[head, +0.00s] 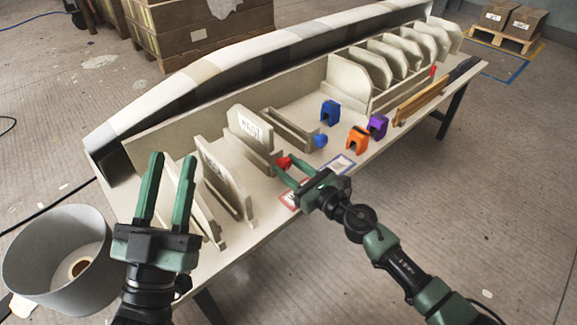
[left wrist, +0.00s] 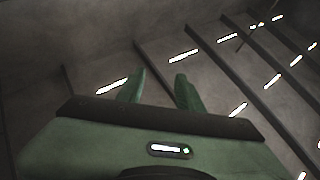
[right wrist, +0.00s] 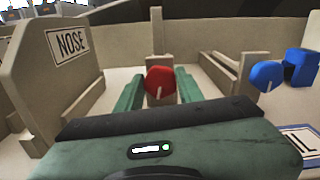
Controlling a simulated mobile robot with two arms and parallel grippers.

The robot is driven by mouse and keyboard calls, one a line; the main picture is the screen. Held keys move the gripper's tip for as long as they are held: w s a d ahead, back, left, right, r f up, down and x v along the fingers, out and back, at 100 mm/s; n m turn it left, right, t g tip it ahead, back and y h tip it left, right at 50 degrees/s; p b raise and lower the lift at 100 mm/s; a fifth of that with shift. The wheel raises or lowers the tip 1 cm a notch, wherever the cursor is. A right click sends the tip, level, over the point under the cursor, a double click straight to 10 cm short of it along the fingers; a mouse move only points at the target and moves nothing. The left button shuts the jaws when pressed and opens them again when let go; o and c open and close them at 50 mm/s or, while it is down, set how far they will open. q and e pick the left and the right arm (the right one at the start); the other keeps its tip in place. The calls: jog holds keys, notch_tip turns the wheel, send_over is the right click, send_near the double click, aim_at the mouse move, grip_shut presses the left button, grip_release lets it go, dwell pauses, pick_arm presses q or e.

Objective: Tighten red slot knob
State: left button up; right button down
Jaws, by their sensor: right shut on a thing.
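The red slot knob (head: 284,162) sits at the front end of a slot beside the board labelled NOSE. My right gripper (head: 283,170) is at it, its fingers on either side. In the right wrist view the red knob (right wrist: 160,81) is between the fingertips of my right gripper (right wrist: 158,84), with a pale line mark on its face. The gripper is shut on the knob. My left gripper (head: 173,165) is open and empty, raised in front of the table's left end. The left wrist view shows its parted fingers (left wrist: 160,85) pointing up at ceiling lights.
A blue knob (head: 320,141) is on the slot to the right. Blue (head: 330,112), orange (head: 357,139) and purple (head: 377,125) clamp-like blocks stand on the table. The NOSE board (head: 250,128) stands left of the red knob. A grey bin (head: 57,255) is at the left.

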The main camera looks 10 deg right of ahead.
jog(key=m, duration=0.2)
jog(key=shift+m+p, duration=0.3)
jog(key=shift+m, duration=0.1)
pick_arm(q)
jog(key=shift+w+f+g+y, duration=0.2)
jog(key=shift+w+f+g, duration=0.25)
jog(key=shift+f, duration=0.35)
jog(key=shift+w+f+g+y, duration=0.25)
jog(key=shift+f+g, duration=0.25)
jog(key=shift+f, duration=0.25)
jog(key=shift+w+f+g+y, duration=0.15)
jog(key=shift+w+f+g, duration=0.3)
jog(key=shift+f, duration=0.35)
pick_arm(e)
jog(key=shift+m, duration=1)
jog(key=c, duration=0.9)
grip_release()
jog(key=shift+d, duration=0.1)
jog(key=v, duration=0.7)
jog(key=shift+f+p, duration=0.1)
jog(key=shift+p, duration=0.25)
pick_arm(q)
jog(key=shift+w+a+f+g, duration=0.1)
jog(key=shift+w+f+g, duration=0.05)
jog(key=shift+f+g, duration=0.45)
pick_arm(e)
jog(key=shift+s+d, duration=0.2)
jog(key=shift+s, duration=0.1)
pick_arm(q)
jog(key=shift+f, duration=0.1)
